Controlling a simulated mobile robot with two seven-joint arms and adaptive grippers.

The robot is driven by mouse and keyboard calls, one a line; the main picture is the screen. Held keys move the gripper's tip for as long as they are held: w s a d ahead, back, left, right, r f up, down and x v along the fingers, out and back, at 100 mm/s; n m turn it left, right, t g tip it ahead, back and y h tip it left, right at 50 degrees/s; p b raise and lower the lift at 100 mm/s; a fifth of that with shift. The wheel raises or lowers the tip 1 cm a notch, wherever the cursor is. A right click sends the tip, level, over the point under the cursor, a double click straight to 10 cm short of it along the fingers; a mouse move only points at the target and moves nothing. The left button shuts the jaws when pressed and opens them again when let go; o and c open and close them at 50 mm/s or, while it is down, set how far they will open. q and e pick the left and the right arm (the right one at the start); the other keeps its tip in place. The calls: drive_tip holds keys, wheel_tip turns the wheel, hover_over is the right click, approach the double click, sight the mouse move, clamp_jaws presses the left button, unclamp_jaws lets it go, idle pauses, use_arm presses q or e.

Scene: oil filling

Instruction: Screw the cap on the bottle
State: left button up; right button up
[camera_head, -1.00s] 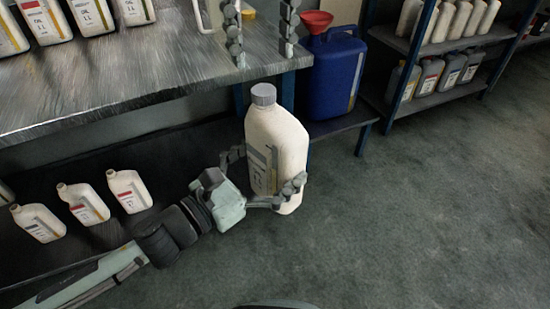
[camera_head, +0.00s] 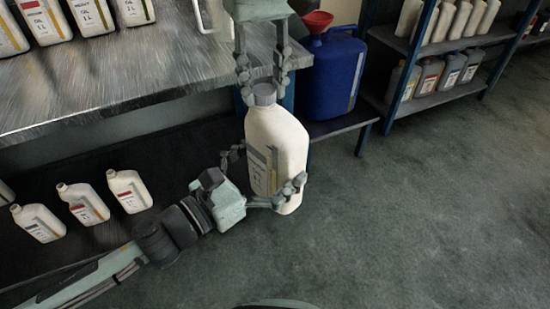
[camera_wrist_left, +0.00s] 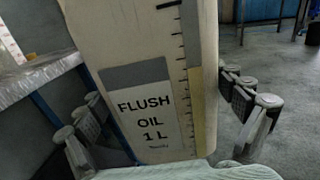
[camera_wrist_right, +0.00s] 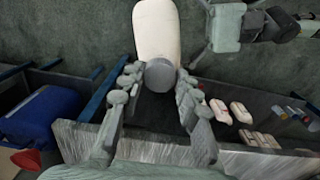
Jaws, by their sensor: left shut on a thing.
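The large white flush oil bottle (camera_head: 275,140) stands upright in the middle of the head view. Its label fills much of the left wrist view (camera_wrist_left: 143,115). A grey cap (camera_head: 264,91) sits on top of its neck; how tightly is not visible. My left gripper (camera_head: 262,170) is shut on the bottle's body, a finger on each side. My right gripper (camera_head: 263,85) points down from above with its fingers on either side of the cap. In the right wrist view, the cap (camera_wrist_right: 160,75) lies between the spread fingers, with small gaps visible.
A metal table (camera_head: 120,85) with white bottles is at upper left. A blue can (camera_head: 330,75) with a red funnel (camera_head: 317,19) stands behind the bottle. The floor at right is clear.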

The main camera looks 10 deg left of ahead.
clamp_jaws()
drive_tip(key=m, duration=0.5)
drive_tip(key=shift+m, duration=0.3)
drive_tip(key=m, duration=1.4)
drive_tip(key=shift+m, duration=0.3)
drive_tip(key=m, duration=1.4)
drive_tip(key=shift+m, duration=0.3)
drive_tip(key=m, duration=1.2)
drive_tip(key=shift+f, duration=0.1)
drive_tip(key=m, duration=0.5)
drive_tip(key=shift+m, duration=0.4)
drive_tip(key=o, duration=0.6)
unclamp_jaws()
drive_tip(key=shift+o, duration=0.2)
